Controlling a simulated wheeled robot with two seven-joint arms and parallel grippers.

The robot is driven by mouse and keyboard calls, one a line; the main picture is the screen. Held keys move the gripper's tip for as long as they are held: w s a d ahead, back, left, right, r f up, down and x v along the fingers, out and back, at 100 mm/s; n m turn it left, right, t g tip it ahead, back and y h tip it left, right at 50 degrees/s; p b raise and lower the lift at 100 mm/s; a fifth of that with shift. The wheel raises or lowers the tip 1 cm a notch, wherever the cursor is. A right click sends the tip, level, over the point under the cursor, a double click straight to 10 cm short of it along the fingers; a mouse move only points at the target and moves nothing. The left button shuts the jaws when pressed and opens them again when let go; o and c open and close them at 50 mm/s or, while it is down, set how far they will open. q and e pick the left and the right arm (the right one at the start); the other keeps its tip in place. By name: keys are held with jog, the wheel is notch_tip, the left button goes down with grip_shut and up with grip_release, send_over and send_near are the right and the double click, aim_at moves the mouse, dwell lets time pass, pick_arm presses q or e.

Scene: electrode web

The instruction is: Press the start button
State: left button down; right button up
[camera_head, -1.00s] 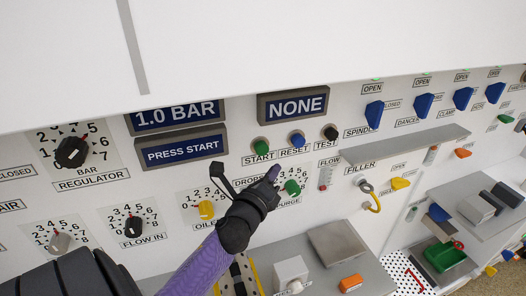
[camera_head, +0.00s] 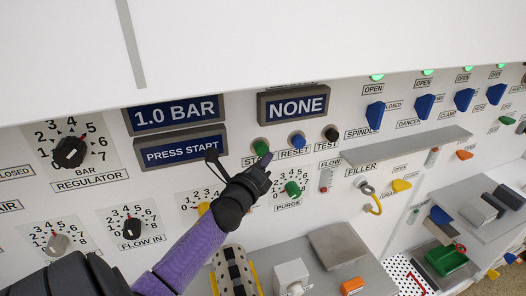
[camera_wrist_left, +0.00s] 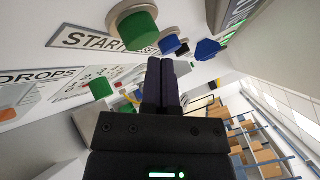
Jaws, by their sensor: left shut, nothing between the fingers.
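The green start button (camera_head: 261,146) sits on the white panel above its START label, left of the blue reset button (camera_head: 298,139) and black test button (camera_head: 331,133). My left gripper (camera_head: 265,164) is shut and empty, its tip just below the start button and covering part of the START label. In the left wrist view the start button (camera_wrist_left: 139,31) is ahead and slightly left of the shut fingers (camera_wrist_left: 161,85), with a gap showing between them. The right gripper is not in view.
A display (camera_head: 184,149) reads PRESS START and another (camera_head: 293,104) reads NONE. The green purge knob (camera_head: 292,188) is right of my gripper. A grey shelf (camera_head: 405,145) juts out at right. Blue switches line the upper right, with green lamps above.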

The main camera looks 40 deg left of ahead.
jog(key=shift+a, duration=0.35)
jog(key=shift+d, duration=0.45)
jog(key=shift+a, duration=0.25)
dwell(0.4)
pick_arm(q)
jog(key=shift+w+a, duration=0.2)
jog(key=shift+a, duration=0.15)
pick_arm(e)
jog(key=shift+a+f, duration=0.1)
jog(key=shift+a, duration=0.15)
pick_arm(q)
jog(key=shift+a, duration=0.1)
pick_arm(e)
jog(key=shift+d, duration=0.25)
